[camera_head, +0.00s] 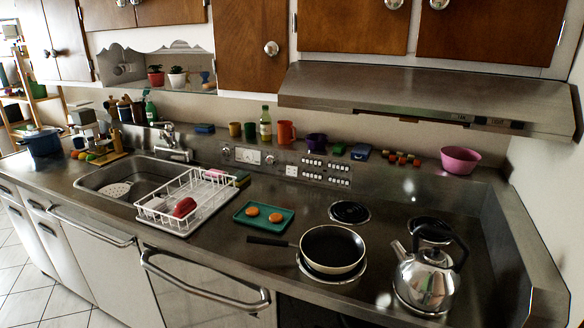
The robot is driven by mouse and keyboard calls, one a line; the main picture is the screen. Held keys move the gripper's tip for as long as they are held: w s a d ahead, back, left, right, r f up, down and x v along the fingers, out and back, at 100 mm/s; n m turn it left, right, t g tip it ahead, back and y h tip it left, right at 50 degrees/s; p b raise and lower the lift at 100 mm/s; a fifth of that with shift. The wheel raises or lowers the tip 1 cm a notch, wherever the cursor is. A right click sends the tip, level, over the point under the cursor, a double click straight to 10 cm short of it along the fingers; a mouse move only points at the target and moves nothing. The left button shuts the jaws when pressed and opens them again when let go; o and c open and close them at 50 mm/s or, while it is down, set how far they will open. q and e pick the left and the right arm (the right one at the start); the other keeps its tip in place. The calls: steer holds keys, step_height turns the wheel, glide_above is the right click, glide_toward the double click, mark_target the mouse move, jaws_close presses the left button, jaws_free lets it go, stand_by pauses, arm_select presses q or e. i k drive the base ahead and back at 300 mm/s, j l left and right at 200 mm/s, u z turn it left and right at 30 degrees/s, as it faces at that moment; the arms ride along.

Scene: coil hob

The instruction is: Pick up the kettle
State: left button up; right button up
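A shiny silver kettle (425,282) stands upright on the coil hob at the right end of the steel counter. Its black handle (449,240) arches over the lid, and its spout points to the upper left. The front right coil under it is mostly hidden. Neither of my grippers shows in the head view. Nothing is touching the kettle.
A black frying pan (333,249) sits on the front left coil, close to the kettle's left. Two coils behind are empty. A range hood (430,97) overhangs the back. A pink bowl (460,159) stands at the back right, and a raised steel edge bounds the right.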

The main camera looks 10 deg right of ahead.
mark_target(427, 279)
steer(key=z, duration=1.25)
